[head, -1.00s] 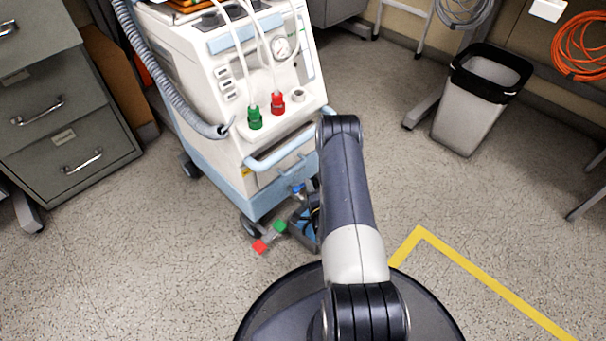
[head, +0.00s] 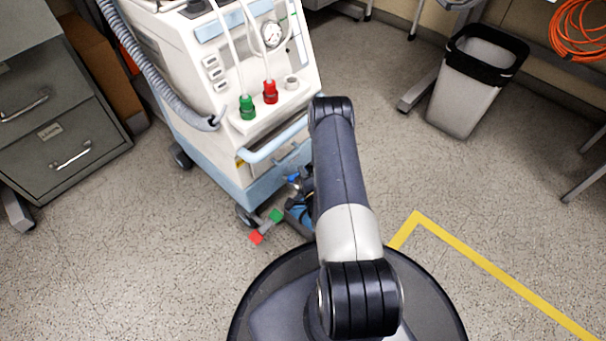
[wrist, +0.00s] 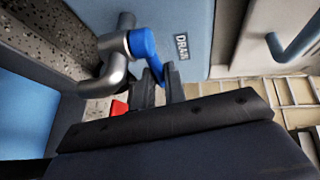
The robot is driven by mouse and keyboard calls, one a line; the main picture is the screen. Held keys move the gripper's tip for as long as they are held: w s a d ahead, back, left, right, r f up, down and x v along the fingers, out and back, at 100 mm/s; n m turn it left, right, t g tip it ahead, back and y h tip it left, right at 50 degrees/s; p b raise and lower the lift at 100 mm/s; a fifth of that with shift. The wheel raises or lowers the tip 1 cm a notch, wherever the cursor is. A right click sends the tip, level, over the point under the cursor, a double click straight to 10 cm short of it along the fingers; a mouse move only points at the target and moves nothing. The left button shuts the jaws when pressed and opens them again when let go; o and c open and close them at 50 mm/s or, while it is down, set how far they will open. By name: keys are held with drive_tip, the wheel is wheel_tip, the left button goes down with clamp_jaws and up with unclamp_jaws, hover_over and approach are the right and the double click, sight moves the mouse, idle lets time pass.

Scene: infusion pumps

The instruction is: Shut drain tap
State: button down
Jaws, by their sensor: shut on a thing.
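The drain tap's blue lever (wrist: 146,50) sits on a bent metal pipe (wrist: 112,62) beside a label reading "DRAI" (wrist: 181,46) in the wrist view. My gripper (wrist: 162,80) is shut on the free end of the blue lever, which slants down from the pipe between the fingers. In the head view, the blue lever (head: 292,179) shows small at the lower front of the white and pale blue machine (head: 225,165). My arm hides most of my gripper there.
Grey drawers (head: 60,110) stand left. A bin (head: 465,105) stands right. The floor around the yellow line (head: 490,265) is clear.

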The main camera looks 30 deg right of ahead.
drive_tip(key=shift+w+n+y, duration=0.25)
drive_tip(key=shift+n+y, duration=0.25)
drive_tip(key=shift+y, duration=0.4)
drive_tip(key=c, duration=1.5)
unclamp_jaws()
drive_tip(key=shift+o, duration=0.2)
